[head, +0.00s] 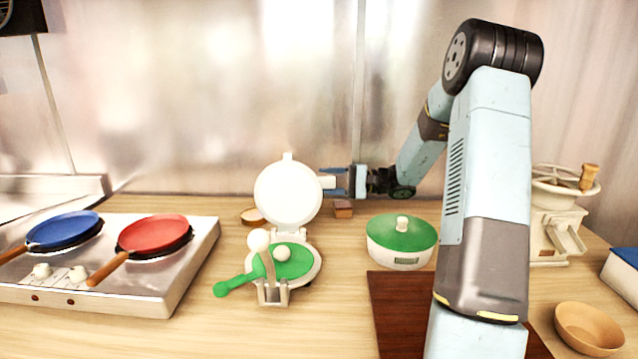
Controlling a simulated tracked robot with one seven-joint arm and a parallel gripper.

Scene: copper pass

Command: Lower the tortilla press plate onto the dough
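The tortilla press stands open on the wooden counter. Its round white upper plate (288,194) is raised nearly upright at the back. Its lower plate carries a green round surface (297,264) with a small pale dough ball (282,253) on it. A lever with a white knob (258,240) rises at the front of the press, and a green handle (235,286) sticks out to the lower left. My gripper (329,182), with blue fingers, is at the right edge of the raised plate. A white piece shows between the fingers; whether they grip it or touch the plate is unclear.
A stove with a blue pan (64,229) and a red pan (154,234) is at left. A green-lidded container (401,238), dark board (394,297), wooden bowl (588,328) and cream grinder (556,222) are at right. A small brown block (343,209) sits below my gripper.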

